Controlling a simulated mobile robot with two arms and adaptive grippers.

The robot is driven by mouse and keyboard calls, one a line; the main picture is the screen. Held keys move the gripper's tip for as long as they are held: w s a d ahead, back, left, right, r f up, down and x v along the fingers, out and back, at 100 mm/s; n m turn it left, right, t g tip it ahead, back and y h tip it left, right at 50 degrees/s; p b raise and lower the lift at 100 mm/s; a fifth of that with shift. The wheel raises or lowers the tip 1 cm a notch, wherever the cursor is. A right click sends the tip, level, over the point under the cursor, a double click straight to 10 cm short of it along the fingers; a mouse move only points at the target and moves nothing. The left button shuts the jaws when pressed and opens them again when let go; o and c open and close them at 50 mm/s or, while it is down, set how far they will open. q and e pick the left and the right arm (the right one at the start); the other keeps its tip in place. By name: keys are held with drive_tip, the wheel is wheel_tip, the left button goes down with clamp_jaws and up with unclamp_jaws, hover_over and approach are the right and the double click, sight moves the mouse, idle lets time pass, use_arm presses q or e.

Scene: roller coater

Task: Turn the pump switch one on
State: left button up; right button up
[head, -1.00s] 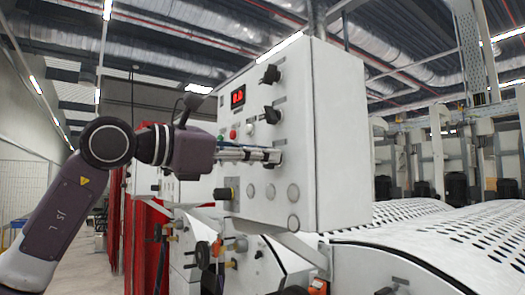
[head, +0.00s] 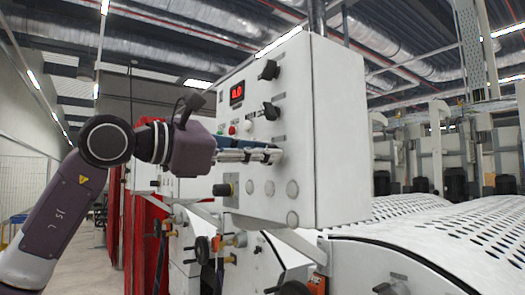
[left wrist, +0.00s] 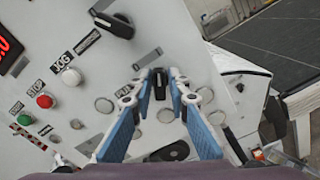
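A white control box (head: 345,140) carries several black rotary switches. In the head view the gripper (head: 278,154) points at the panel face and covers this switch. A larger black switch (left wrist: 114,24) sits at the upper left of the fingers; it also shows in the head view (head: 271,111). My right gripper is not in view.
A red display (head: 237,93) reads about 0.0. Red (left wrist: 45,101) and green (left wrist: 24,118) buttons and a white JOG button (left wrist: 70,77) lie left of the fingers. Round grey discs dot the panel below. Perforated white machine covers (head: 440,235) stand at right.

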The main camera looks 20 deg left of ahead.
use_arm(q)
drive_tip(key=shift+o, duration=1)
drive_tip(key=v, duration=1.2)
drive_tip(key=shift+a, duration=0.1)
